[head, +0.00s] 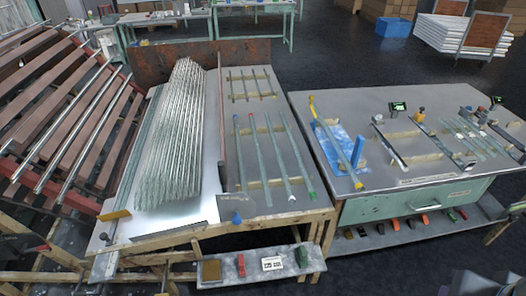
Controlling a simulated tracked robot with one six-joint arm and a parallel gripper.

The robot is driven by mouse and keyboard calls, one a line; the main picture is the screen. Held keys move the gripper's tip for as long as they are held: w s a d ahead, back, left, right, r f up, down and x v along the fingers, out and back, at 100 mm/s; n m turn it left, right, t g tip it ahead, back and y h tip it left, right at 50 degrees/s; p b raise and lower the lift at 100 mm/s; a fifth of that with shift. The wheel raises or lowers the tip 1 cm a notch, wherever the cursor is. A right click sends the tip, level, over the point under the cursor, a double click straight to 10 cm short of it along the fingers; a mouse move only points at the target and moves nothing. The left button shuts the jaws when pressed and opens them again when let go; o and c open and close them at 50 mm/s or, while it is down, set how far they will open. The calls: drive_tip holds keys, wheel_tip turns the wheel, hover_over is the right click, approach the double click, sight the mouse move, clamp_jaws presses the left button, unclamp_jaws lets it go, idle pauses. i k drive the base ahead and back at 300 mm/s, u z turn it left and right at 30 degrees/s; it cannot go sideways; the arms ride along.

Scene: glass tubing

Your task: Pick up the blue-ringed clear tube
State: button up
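Several long clear tubes (277,155) lie side by side across two wooden supports on the grey middle bench. A shorter group of tubes (250,84) lies on supports farther back, with small dark or coloured ends. Which tube carries a blue ring is too small to tell. My gripper is not clearly in view; a dark shape cut off at the bottom right corner cannot be identified.
A low shelf (225,272) juts out in front. Dark floor separates the benches.

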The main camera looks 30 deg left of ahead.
sight(244, 186)
drive_tip(key=z, duration=0.65)
drive_tip(key=i, duration=1)
drive_tip(key=u, duration=3.1)
